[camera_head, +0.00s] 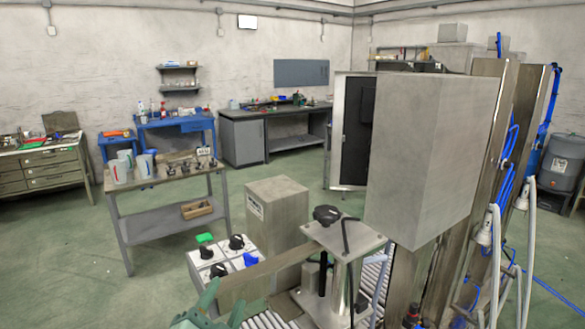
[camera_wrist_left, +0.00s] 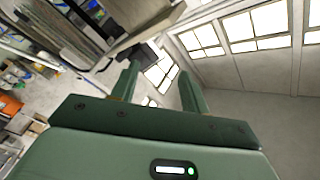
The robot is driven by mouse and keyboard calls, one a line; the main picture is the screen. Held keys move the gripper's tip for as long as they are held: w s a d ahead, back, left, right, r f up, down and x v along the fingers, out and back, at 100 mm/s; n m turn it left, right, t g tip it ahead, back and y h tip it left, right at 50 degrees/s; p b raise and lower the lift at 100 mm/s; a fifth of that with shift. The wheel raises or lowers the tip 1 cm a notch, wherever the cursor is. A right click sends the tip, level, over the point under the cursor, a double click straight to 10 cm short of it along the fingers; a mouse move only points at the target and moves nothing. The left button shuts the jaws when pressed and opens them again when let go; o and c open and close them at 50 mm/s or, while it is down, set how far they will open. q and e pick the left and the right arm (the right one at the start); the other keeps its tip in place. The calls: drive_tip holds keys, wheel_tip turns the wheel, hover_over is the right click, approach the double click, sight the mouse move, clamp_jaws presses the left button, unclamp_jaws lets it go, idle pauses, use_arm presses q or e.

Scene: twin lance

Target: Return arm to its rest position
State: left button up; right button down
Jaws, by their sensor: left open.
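My left gripper (camera_head: 222,304) shows as green parts at the bottom edge of the head view, left of the roller machine. In the left wrist view its two green fingers (camera_wrist_left: 159,78) are apart, with nothing held between them. That view is tilted, with windows and ceiling behind the fingers. My right gripper is not in view.
A machine with a black knob (camera_head: 326,214) and rollers (camera_head: 284,312) stands close by. A control panel (camera_head: 222,262) with knobs is near my left gripper. A large grey cabinet (camera_head: 425,150) is at right. A work table (camera_head: 140,195) stands further left; green floor between is clear.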

use_arm(q)
drive_tip(key=s+a+f+n+g+y, duration=0.6)
drive_tip(key=s+a+f+g, duration=0.6)
drive_tip(key=s+a+f, duration=0.8)
drive_tip(key=s+d+f+m+g+h+b, duration=0.1)
drive_tip(key=s+d+f, duration=0.15)
drive_tip(key=f, duration=0.95)
drive_tip(key=s+d+f+g+h, duration=0.1)
drive_tip(key=d+f, duration=0.3)
drive_tip(key=f, duration=0.8)
drive_tip(key=s+f+n+g+h+b, duration=0.1)
drive_tip(key=s+f+n+g, duration=0.2)
drive_tip(key=s+f, duration=1.6)
drive_tip(key=shift+s+b, duration=0.4)
drive_tip(key=shift+s, duration=0.4)
